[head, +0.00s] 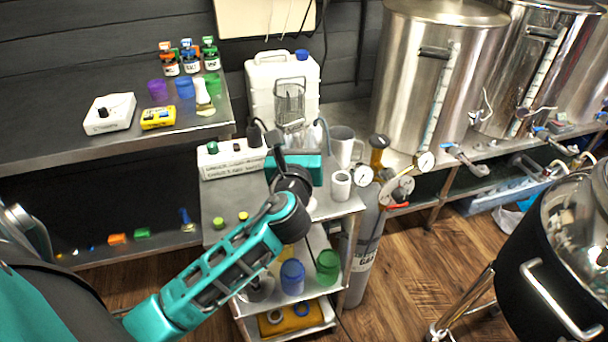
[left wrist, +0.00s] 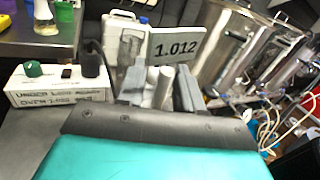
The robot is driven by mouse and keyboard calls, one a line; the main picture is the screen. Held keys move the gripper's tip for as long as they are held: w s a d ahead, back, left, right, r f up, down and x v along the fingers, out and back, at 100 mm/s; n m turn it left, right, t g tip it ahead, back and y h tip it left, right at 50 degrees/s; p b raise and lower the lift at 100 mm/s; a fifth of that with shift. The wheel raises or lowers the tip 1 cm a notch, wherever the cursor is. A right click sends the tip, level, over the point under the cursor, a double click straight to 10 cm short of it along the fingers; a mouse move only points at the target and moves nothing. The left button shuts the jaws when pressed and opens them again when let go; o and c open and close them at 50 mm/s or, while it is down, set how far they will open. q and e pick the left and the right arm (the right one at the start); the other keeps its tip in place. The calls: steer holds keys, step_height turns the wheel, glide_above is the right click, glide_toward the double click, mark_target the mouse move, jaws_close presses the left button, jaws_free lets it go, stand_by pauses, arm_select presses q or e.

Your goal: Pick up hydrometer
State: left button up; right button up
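I cannot make out the hydrometer for certain in either view. A tall clear vessel (head: 290,103) stands on the steel cart (head: 222,200), before a white jerrycan; it also shows in the left wrist view (left wrist: 130,45), beyond my fingers. A white panel reading 1.012 (left wrist: 176,47) shows behind the fingers there. My left gripper (head: 296,165) is over the cart, near the vessel; its fingers are largely hidden in the head view. In the left wrist view the fingers (left wrist: 158,90) stand apart, with pale cylindrical shapes seen between them and no clear contact. My right gripper is out of view.
A white control box (head: 232,160) is left of my gripper. A white mug (head: 345,147) and white cup (head: 341,185) stand close on its right. A gas cylinder with gauges (head: 365,250) stands beside the cart. Large steel kettles (head: 430,80) line the right-hand bench.

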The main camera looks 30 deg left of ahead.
arm_select(q)
steer(key=c, duration=0.6)
steer(key=shift+r, duration=0.1)
step_height(320, 180, up, 20)
steer(key=p, duration=0.3)
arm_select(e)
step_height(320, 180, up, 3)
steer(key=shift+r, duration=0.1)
